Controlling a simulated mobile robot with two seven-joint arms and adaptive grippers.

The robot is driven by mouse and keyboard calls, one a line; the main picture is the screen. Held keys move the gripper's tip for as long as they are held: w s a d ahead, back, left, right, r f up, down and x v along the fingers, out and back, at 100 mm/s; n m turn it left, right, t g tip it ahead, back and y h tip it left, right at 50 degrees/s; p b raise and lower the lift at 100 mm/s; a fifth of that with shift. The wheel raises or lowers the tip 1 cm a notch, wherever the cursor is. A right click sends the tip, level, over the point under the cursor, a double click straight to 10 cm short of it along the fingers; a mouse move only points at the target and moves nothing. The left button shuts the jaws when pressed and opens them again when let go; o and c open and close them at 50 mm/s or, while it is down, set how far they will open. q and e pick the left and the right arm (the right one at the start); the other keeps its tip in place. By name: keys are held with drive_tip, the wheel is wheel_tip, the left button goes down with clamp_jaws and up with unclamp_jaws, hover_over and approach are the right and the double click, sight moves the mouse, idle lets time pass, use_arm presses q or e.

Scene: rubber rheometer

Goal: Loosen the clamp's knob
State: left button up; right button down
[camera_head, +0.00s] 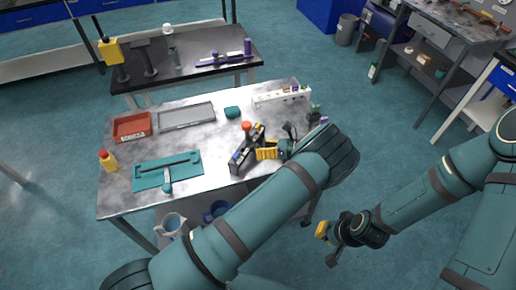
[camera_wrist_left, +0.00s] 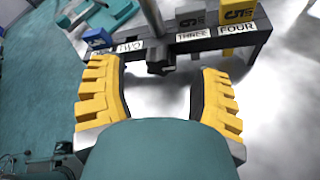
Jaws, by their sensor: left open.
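A dark, lobed knob (camera_wrist_left: 159,61) shows in the left wrist view, at the front of a grey rack with number labels (camera_wrist_left: 228,40). It looks like the clamp's knob; a metal rod (camera_wrist_left: 152,17) rises behind it. My left gripper (camera_wrist_left: 160,78) is open, with one yellow finger on each side of the knob and visible gaps to both. The fingers seem not to touch it. In the head view my left gripper (camera_head: 266,151) is at the right side of the rack (camera_head: 240,158), and the knob is too small to make out. My right gripper (camera_head: 322,234) hangs beyond the table's front right.
On the table (camera_head: 210,140) are a red tray (camera_head: 132,125), a grey tray (camera_head: 187,116), a teal board (camera_head: 150,176), a yellow bottle (camera_head: 108,161) and a white rack (camera_head: 282,96). An orange-red ball-like top (camera_head: 247,125) stands close behind the labelled rack.

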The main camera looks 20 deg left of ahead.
use_arm(q)
drive_tip(key=shift+x, duration=1.15)
clamp_jaws()
